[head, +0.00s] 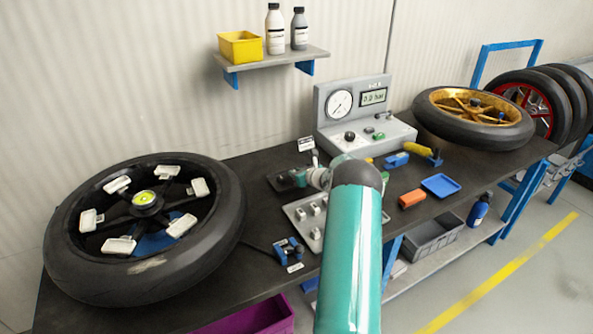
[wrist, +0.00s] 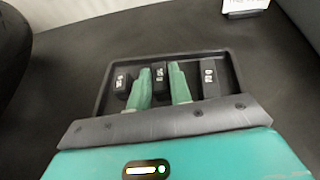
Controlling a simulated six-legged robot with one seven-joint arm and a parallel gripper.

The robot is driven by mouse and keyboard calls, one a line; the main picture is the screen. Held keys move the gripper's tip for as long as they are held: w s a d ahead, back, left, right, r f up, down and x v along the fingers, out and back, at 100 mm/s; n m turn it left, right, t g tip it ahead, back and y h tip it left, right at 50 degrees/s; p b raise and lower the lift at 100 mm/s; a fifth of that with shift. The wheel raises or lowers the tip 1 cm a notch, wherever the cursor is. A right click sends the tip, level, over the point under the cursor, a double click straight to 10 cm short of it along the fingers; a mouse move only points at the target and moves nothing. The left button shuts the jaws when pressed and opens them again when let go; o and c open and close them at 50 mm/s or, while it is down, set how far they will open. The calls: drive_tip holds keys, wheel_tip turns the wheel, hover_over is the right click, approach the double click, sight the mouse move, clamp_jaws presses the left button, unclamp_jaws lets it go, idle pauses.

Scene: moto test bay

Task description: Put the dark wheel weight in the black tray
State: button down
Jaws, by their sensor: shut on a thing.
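The black tray (wrist: 234,82) lies on the dark bench top and holds small dark wheel weights with pale markings. One dark weight (wrist: 122,78) is at the left and another (wrist: 209,80) at the right. My gripper (wrist: 161,78) is shut on the middle dark wheel weight (wrist: 159,68), with one green finger on each side of it. That weight is within the tray's outline; I cannot tell whether it touches the tray floor. In the head view my arm partly hides the black tray (head: 277,183) and my gripper (head: 299,178).
A large tyre on a dark rim (head: 75,270) lies left on the bench. A grey tray (head: 297,210) with light weights is in front of the black tray. The gauge unit (head: 345,105) stands behind. A blue tray (head: 440,185) and a gold-rimmed wheel (head: 470,135) are right.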

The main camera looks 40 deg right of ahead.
idle(0.4)
drive_tip(key=c, duration=1.2)
unclamp_jaws()
drive_tip(key=shift+r, duration=0.1)
drive_tip(key=shift+r, duration=3.4)
